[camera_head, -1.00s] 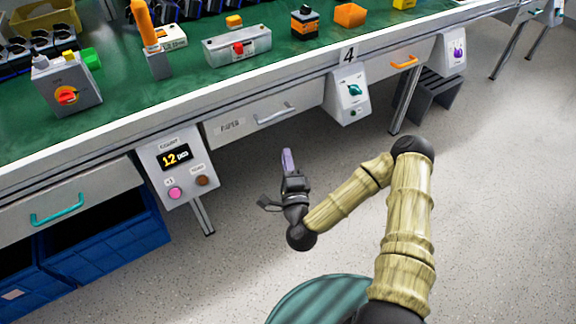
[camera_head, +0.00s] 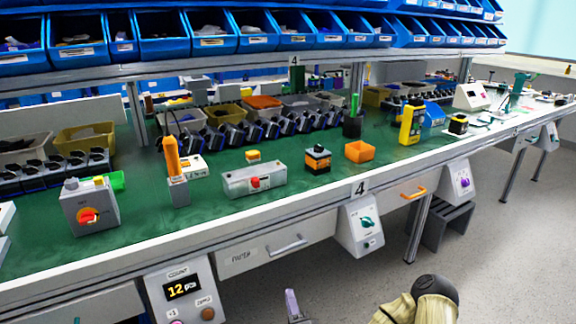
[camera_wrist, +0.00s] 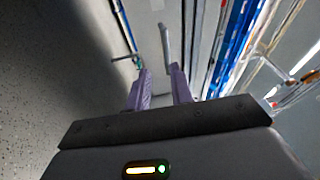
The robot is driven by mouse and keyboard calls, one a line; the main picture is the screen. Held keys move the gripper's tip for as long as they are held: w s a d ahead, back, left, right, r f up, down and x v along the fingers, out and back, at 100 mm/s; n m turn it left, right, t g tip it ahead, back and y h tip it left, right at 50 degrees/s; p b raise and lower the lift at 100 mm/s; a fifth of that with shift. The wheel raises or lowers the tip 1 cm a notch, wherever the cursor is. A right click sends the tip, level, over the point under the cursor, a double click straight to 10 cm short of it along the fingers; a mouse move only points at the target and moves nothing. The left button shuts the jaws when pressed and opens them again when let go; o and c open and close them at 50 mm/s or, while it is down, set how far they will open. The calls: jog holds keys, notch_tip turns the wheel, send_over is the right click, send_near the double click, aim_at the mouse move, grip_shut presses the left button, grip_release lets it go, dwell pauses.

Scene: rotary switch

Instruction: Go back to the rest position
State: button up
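My gripper (camera_head: 291,293) is at the bottom edge of the head view, in front of the bench and below the drawer handle (camera_head: 287,246); most of it is cut off. In the wrist view my gripper (camera_wrist: 160,70) shows two purple fingers apart with nothing held between them. A grey switch box (camera_head: 90,212) with a red rotary knob (camera_head: 88,216) stands on the green bench top at the left. A panel with a teal knob (camera_head: 367,223) hangs on the bench front, and one with a purple knob (camera_head: 465,183) is farther right. My gripper touches none of them.
Blue bins (camera_head: 160,35) line the shelf above. Open floor (camera_head: 510,270) lies at the right.

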jog(key=s+a+f+n+g+y, duration=0.1)
jog(key=a+f+n+g+y, duration=0.2)
jog(key=a+n+g+y, duration=0.5)
jog(key=s+d+f+n+g+h, duration=0.1)
jog(key=d+n+g+h, duration=0.1)
jog(key=d+n+h, duration=0.15)
jog(key=s+d+f+n+g+h, duration=0.2)
jog(key=d+n+h, duration=0.1)
jog(key=d+n, duration=0.15)
jog(key=s+d+r+m+g+h, duration=0.1)
jog(key=s+d+r+g+h, duration=0.4)
jog(key=s+d+r, duration=0.75)
notch_tip(320, 180, up, 39)
jog(key=w+d+h+p, duration=0.1)
jog(key=p, duration=3.7)
jog(key=shift+w+d+f, duration=0.15)
jog(key=shift+d, duration=0.15)
